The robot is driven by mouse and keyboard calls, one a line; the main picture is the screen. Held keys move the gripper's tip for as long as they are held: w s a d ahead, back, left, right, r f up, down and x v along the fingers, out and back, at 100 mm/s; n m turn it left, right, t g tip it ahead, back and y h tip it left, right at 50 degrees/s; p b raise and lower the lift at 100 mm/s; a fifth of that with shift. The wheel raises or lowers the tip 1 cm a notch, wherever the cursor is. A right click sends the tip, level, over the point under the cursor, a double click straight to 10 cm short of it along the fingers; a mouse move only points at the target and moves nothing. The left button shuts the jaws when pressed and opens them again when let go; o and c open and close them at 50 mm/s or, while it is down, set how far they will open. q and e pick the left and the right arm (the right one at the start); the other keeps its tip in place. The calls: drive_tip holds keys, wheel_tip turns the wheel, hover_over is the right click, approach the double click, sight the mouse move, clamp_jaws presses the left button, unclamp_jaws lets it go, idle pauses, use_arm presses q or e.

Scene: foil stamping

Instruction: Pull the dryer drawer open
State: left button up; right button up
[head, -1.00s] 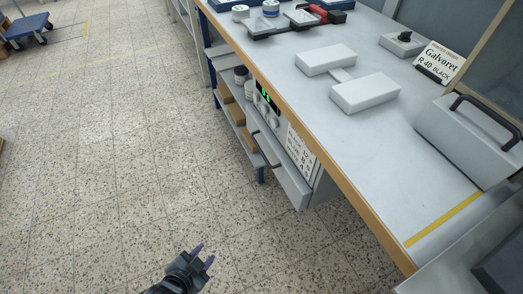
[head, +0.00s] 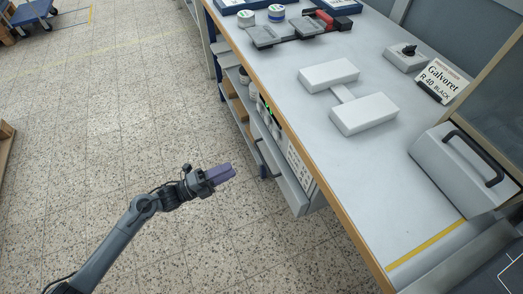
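The dryer (head: 298,162) sits under the bench, a white unit with a green display and a printed label on its front. Its drawer (head: 288,188) is a pale grey front low on the dryer, with a dark bar handle (head: 263,156). I cannot tell from this angle whether the drawer stands out at all. My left gripper (head: 230,172) has purple fingers pointing right toward the drawer. It is left of the handle in the picture and appears apart from it. The fingers overlap in this view, so their gap is hidden. My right gripper is out of view.
The bench top (head: 330,160) overhangs the dryer with a wooden edge. Shelves with brown boxes (head: 238,113) stand beyond the dryer. White blocks (head: 364,114) and a grey box with a black handle (head: 465,165) are on the bench. The floor (head: 110,150) before the drawer is clear.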

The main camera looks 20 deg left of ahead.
use_arm(q)
drive_tip(key=b+x, duration=0.3)
drive_tip(key=x, duration=0.7)
drive_tip(key=shift+d+b, duration=0.3)
drive_tip(key=shift+d, duration=0.25)
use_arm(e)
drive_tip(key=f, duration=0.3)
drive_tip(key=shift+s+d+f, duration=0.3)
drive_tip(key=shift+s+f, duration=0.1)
use_arm(q)
drive_tip(key=shift+r, duration=0.1)
drive_tip(key=shift+s, duration=0.1)
clamp_jaws()
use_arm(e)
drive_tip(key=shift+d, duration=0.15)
